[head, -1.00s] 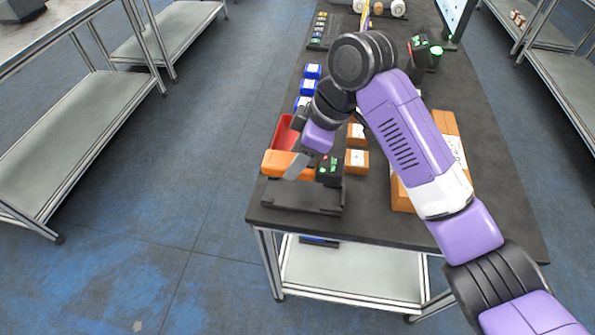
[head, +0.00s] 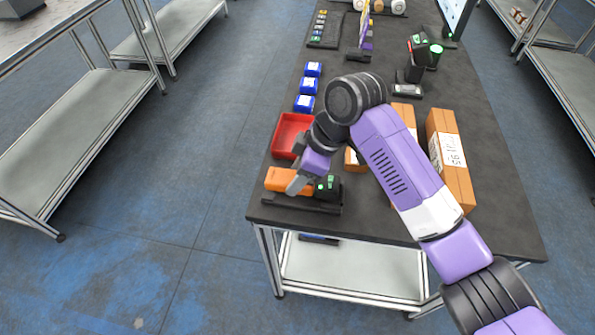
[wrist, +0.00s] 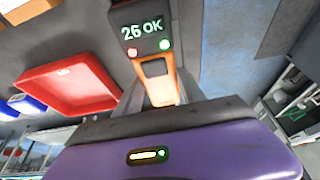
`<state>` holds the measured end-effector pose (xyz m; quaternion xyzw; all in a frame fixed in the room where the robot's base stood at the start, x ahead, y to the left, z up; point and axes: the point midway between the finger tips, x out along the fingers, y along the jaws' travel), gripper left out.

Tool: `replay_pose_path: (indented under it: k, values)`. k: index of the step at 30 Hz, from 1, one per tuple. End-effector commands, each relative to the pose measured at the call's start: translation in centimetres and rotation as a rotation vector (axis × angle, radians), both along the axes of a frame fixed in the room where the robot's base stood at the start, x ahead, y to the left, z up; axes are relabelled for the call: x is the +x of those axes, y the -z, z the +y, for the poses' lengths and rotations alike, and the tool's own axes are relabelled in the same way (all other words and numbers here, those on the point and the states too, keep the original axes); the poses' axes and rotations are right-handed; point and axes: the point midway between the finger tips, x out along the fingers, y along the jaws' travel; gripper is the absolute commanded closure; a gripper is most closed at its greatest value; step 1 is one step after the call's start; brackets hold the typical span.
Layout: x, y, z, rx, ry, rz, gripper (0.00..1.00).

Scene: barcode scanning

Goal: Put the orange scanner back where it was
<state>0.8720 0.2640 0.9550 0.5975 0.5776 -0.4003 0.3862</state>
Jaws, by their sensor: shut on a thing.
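The orange scanner (head: 279,179) is in my gripper (head: 295,186) in the head view, at the near left corner of the table. Its orange body lies sideways, with the dark screen head (head: 327,186) to the right. The scanner is at or just above a low black stand (head: 300,203); I cannot tell whether it touches. In the wrist view the scanner's orange body (wrist: 182,85) shows between the fingers, and its screen (wrist: 145,32) reads "26 OK". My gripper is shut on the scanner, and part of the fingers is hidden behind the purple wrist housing.
A red tray (head: 280,139) stands just behind the scanner; it also shows in the wrist view (wrist: 68,86). Several blue boxes line the left edge. Orange-brown boxes (head: 452,175) stand to the right, near my forearm. A second, dark scanner (head: 417,62) stands farther back.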

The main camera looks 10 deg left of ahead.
Motion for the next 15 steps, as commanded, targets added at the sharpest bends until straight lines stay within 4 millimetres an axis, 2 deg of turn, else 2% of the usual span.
replay_pose_path:
  k: [11, 12, 15]
  values:
    - [-0.01, 0.80, 0.05, 0.001, 0.000, 0.000, 1.00]
    - [-0.03, 0.85, 0.04, 0.000, 0.000, 0.001, 0.51]
    - [-0.02, 0.84, 0.03, 0.000, 0.000, 0.001, 0.32]
